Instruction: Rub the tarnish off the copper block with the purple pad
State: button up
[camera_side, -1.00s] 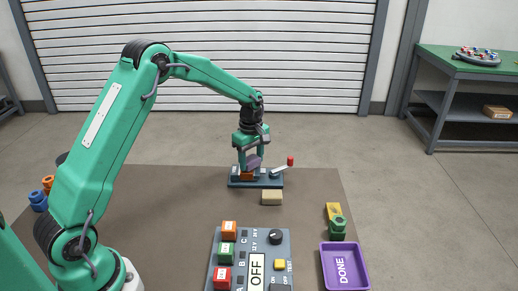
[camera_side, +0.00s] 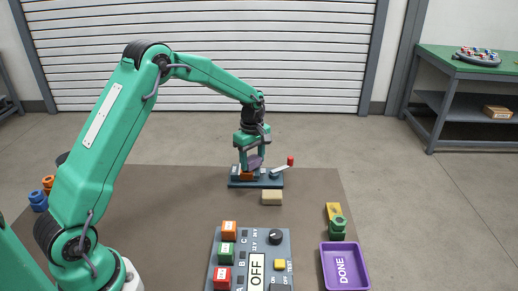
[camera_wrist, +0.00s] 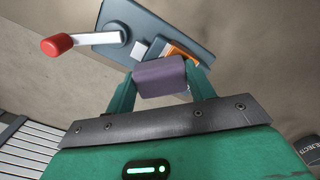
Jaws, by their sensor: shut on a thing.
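My gripper (camera_side: 252,156) is shut on the purple pad (camera_side: 255,162). In the wrist view the pad (camera_wrist: 160,76) sits between the two green fingers of my gripper (camera_wrist: 160,86). The orange copper block (camera_side: 245,174) is on a dark blue fixture (camera_side: 240,184). In the wrist view only a strip of the block (camera_wrist: 178,52) shows past the pad, on the fixture (camera_wrist: 195,28). The pad is at the block, tilted in the side view. I cannot tell whether they touch, and the pad hides much of the block's top.
A red-knobbed lever (camera_side: 290,161) rises at the fixture's right. A beige block (camera_side: 272,198) lies in front. A switch panel (camera_side: 255,235), purple DONE tray (camera_side: 345,284), and green and yellow parts (camera_side: 336,222) are nearer.

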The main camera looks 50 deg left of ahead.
jog(key=shift+w+d, duration=0.3)
jog(key=shift+d, duration=0.05)
jog(key=shift+s+d, duration=0.25)
jog(key=shift+s, duration=0.15)
jog(key=shift+s+a, duration=1.85)
jog(key=shift+a, duration=0.05)
jog(key=shift+w+d, duration=1.85)
jog(key=shift+d, duration=0.05)
jog(key=shift+w+d+r, duration=0.1)
jog(key=shift+w+r, duration=0.05)
jog(key=shift+r, duration=3.9)
